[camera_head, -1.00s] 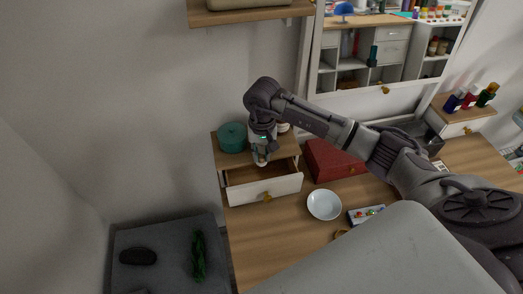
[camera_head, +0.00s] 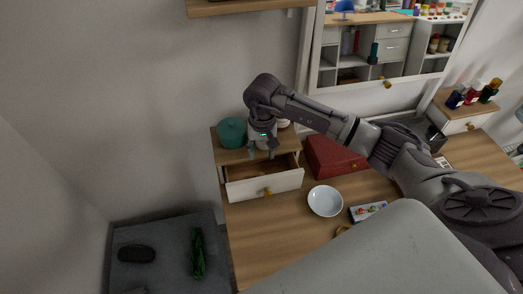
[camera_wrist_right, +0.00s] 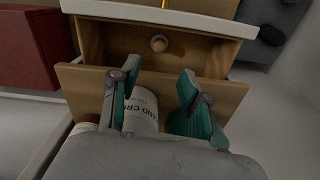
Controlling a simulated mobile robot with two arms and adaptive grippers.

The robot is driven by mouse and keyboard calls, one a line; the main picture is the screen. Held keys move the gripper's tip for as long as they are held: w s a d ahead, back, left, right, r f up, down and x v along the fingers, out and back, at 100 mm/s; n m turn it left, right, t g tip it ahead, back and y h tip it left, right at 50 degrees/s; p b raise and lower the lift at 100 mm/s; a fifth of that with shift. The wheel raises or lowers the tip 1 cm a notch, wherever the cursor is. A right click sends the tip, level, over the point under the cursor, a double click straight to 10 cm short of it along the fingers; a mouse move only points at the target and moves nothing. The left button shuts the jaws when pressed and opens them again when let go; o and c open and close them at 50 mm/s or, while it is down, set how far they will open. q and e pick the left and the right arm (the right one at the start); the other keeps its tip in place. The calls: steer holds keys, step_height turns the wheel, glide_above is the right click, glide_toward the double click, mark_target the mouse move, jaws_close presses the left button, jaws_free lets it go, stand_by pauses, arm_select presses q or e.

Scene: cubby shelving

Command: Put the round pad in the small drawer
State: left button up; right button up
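The small drawer (camera_head: 264,184) is pulled out of the little wooden-topped unit at the back left of the desk. In the right wrist view its inside (camera_wrist_right: 115,42) is visible. A small round tan disc (camera_wrist_right: 159,42), which looks like the round pad, lies on the drawer floor. My right gripper (camera_head: 263,152) is above the back part of the drawer. In the wrist view the right gripper (camera_wrist_right: 160,70) has its teal-padded fingers apart, with nothing held between them and clear of the disc. My left gripper is not in view.
A teal round pot (camera_head: 232,132) and a white hand cream container (camera_wrist_right: 142,108) stand on the unit's top, close to the fingers. A red box (camera_head: 334,158) is right of the drawer. A white bowl (camera_head: 325,201) sits in front, beside a small tray (camera_head: 368,211).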

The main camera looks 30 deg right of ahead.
step_height(320, 180, up, 13)
steer(key=b, duration=0.1)
stand_by(0.6)
steer(key=shift+d, duration=0.1)
